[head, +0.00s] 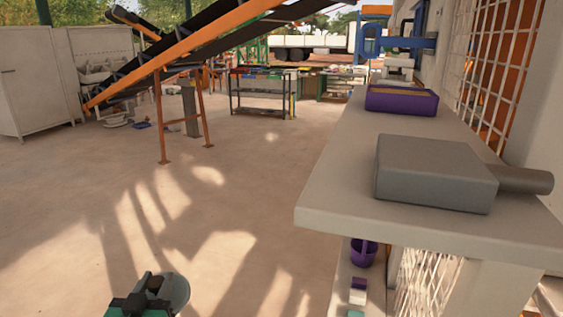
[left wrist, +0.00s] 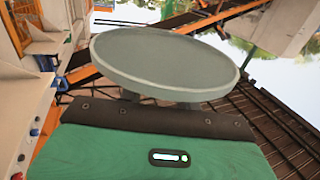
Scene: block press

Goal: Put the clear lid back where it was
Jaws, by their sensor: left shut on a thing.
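The clear lid (left wrist: 165,62) is a round, grey-green disc with a raised rim, seen large in the left wrist view. It also shows small at the bottom of the head view (head: 178,291). My left gripper (head: 157,287) is shut on the lid and holds it out over the open floor, left of and apart from the table. In the left wrist view the dark fingers are mostly hidden behind and below the disc. I cannot make out an uncovered container that matches the lid. My right gripper is not in view.
A pale table (head: 335,190) at right bears a grey block with a cylinder (head: 435,170) and a purple tray (head: 400,103). Below are a purple bucket (head: 362,254) and several small blocks (head: 357,297). A conveyor (head: 200,38) stands behind; the middle floor is clear.

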